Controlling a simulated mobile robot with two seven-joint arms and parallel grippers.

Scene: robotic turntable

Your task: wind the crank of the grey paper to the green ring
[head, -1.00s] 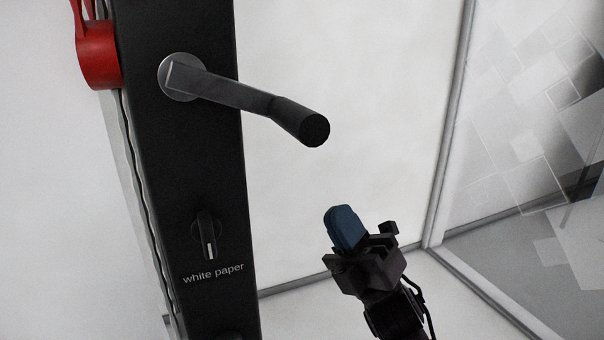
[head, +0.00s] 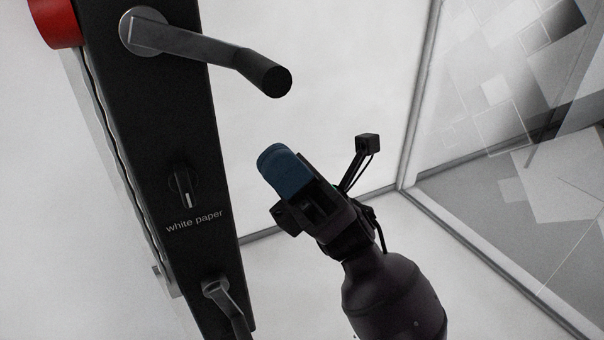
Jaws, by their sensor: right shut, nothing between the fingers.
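My right gripper (head: 280,167) is shut and empty, its blue fingertips together, in the open space right of the black post. An upper crank (head: 205,50) with a grey arm and dark round handle is fixed to the post; its handle sticks out to the right, above my gripper and apart from it. A second, lower crank (head: 228,302) hangs downward at the bottom edge, partly cut off. The only readable label says "white paper". No grey paper label and no green ring show. My left gripper is not in view.
The black post (head: 160,130) carries a small black knob (head: 184,187) with a white mark, above the label. A red part (head: 55,22) shows at the top left. A glass panel (head: 500,110) stands at right. Free room lies around my gripper.

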